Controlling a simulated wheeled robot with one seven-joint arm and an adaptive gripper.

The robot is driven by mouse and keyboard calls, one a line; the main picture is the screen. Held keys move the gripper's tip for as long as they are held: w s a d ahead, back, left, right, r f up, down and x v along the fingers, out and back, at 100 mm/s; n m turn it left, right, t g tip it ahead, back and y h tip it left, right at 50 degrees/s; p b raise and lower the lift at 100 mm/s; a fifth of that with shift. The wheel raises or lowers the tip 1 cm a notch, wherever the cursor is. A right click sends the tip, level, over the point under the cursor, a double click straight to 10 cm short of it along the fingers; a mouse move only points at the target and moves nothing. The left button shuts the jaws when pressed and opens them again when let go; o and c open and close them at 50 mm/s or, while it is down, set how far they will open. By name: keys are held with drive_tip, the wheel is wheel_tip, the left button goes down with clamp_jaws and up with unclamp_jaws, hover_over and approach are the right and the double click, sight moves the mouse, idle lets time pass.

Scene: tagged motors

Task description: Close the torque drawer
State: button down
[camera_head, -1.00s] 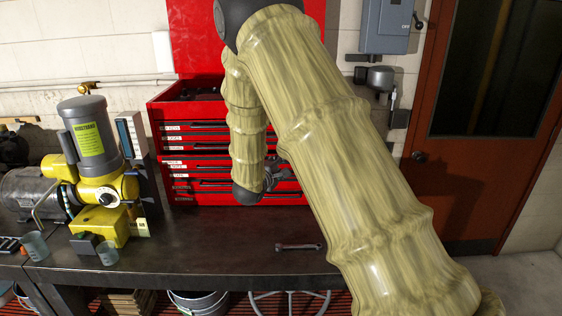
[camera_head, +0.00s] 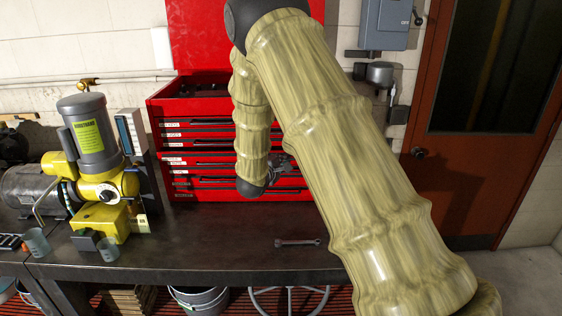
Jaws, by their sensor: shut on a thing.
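The red tool chest (camera_head: 189,108) stands at the back of the workbench with its lid raised. Its front has several stacked drawers (camera_head: 200,160) with small white labels, too small to read, so I cannot tell which is the torque drawer. A middle drawer seems to stand out slightly from the others. My dark gripper (camera_head: 282,168) is at the right part of the drawer fronts, partly hidden behind my arm. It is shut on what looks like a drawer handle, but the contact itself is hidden.
A yellow and grey motor machine (camera_head: 100,165) stands left of the chest, with a clear cup (camera_head: 108,250) near it. A wrench (camera_head: 298,242) lies on the dark workbench (camera_head: 220,255), whose front middle is otherwise clear. A brown door (camera_head: 470,190) is at the right.

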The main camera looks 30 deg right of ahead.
drive_tip(key=w+d, duration=0.1)
drive_tip(key=w, duration=0.1)
drive_tip(key=w+d, duration=0.1)
drive_tip(key=shift+w+d+r+p, duration=0.1)
drive_tip(key=shift+w+r+p, duration=0.05)
drive_tip(key=shift+w+p, duration=0.2)
drive_tip(key=c, duration=1.8)
unclamp_jaws()
drive_tip(key=shift+o, duration=1.3)
drive_tip(key=shift+w, duration=0.15)
drive_tip(key=v, duration=1.2)
drive_tip(key=shift+f, duration=0.2)
